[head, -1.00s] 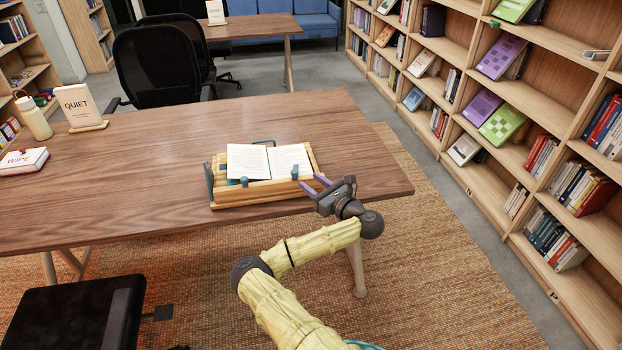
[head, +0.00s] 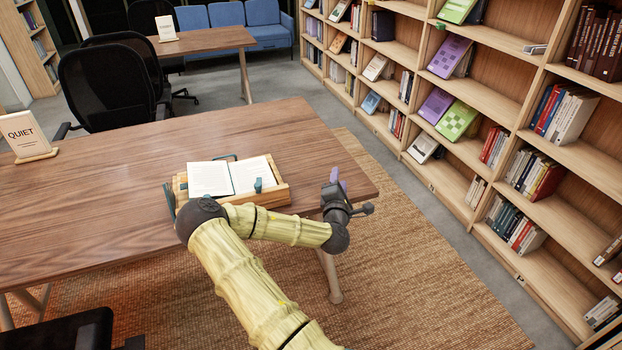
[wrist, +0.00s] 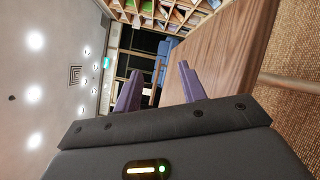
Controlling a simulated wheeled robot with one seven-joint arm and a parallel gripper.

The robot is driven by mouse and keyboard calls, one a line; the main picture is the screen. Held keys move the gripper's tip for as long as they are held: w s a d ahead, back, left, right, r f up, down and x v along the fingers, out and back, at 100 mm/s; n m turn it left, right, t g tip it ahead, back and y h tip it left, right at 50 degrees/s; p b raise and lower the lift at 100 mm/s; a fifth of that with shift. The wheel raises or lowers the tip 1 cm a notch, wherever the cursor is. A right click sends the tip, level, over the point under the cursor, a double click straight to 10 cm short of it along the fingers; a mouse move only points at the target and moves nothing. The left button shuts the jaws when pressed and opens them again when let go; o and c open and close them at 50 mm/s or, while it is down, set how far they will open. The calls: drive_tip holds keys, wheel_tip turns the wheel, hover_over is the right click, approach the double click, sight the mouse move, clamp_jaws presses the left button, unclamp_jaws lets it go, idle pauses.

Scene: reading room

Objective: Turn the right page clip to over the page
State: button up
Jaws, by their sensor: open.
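An open book (head: 211,180) lies on a wooden bookstand (head: 278,195) near the table's front right. The right page clip (head: 258,185) is a small teal piece at the lower edge of the right page. It appears to stand up there; I cannot tell whether it touches the page.
The wooden table (head: 110,165) is mostly clear around the stand. A QUIET sign (head: 27,135) stands at its left. Black chairs (head: 105,90) are behind it. Tall bookshelves (head: 465,130) line the right, across a strip of floor.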

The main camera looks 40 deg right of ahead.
drive_tip(key=s+a+f+m+g+y, duration=0.2)
drive_tip(key=s+a+f+m+g, duration=0.15)
drive_tip(key=f+m+g, duration=0.45)
drive_tip(key=s+a+r+m+y, duration=0.15)
drive_tip(key=a+m+y, duration=0.4)
drive_tip(key=a, duration=0.55)
drive_tip(key=s+a+r+g+y, duration=0.1)
drive_tip(key=s+a+r, duration=0.2)
drive_tip(key=a, duration=0.4)
drive_tip(key=s+a+r+m+g+y, duration=0.1)
drive_tip(key=s+a+r+y, duration=0.1)
drive_tip(key=s+a+r, duration=0.2)
drive_tip(key=s+a+r+y, duration=0.2)
drive_tip(key=s+a, duration=0.3)
drive_tip(key=a, duration=0.5)
drive_tip(key=shift+r+g, duration=0.4)
drive_tip(key=shift+r, duration=0.4)
drive_tip(key=shift+a, duration=0.1)
drive_tip(key=shift+c, duration=0.5)
drive_tip(key=shift+w, duration=0.1)
